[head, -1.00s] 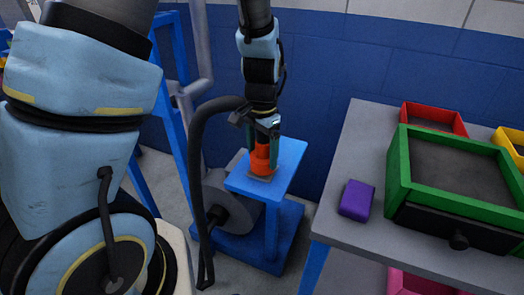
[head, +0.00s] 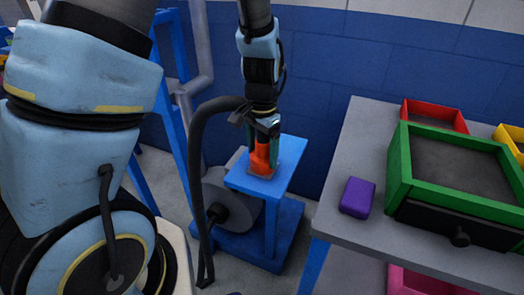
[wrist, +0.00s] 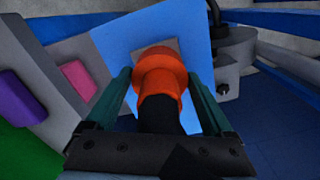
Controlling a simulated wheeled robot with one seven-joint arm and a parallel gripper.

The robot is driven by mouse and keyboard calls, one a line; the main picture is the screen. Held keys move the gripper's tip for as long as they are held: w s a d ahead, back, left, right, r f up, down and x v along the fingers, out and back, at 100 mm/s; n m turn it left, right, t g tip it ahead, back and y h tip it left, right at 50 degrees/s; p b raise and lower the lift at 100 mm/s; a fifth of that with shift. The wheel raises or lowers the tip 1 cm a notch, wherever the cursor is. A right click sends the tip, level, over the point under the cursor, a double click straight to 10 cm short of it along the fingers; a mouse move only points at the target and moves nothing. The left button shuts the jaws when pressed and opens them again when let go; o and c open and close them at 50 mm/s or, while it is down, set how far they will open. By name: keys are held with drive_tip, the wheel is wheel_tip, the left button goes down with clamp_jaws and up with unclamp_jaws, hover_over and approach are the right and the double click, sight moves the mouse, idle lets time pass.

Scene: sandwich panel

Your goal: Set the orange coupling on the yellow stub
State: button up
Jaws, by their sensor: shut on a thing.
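The orange coupling (head: 260,158) is between the teal fingers of my gripper (head: 263,145), which is shut on it. In the wrist view the coupling (wrist: 160,72) shows a wide rounded orange end with a dark part nearer the gripper. It is over a small grey plate (wrist: 172,43) on top of the blue stand (head: 290,152). Its lower end looks at or very close to the plate; I cannot tell whether it touches. No yellow stub shows; the coupling and fingers cover the middle of the plate.
A grey table (head: 351,140) stands to the right with a purple block (head: 357,197), a green open-topped box (head: 398,165) and a red tray (head: 433,115). A dark hose (head: 194,180) and a grey cylinder (head: 232,212) are left of the stand. A blue wall is behind.

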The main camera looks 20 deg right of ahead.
drive_tip(key=shift+f, duration=0.1)
drive_tip(key=o, duration=1.3)
drive_tip(key=shift+c, duration=0.2)
wheel_tip(320, 180, up, 11)
drive_tip(key=shift+f+b, duration=0.1)
drive_tip(key=shift+b, duration=0.25)
drive_tip(key=w+a+f+n+t, duration=0.1)
drive_tip(key=a+n, duration=1)
drive_tip(key=a, duration=1.4)
drive_tip(key=shift+w+n+t, duration=0.15)
drive_tip(key=shift+n+t, duration=0.15)
drive_tip(key=shift+n, duration=0.1)
drive_tip(key=shift+f, duration=0.1)
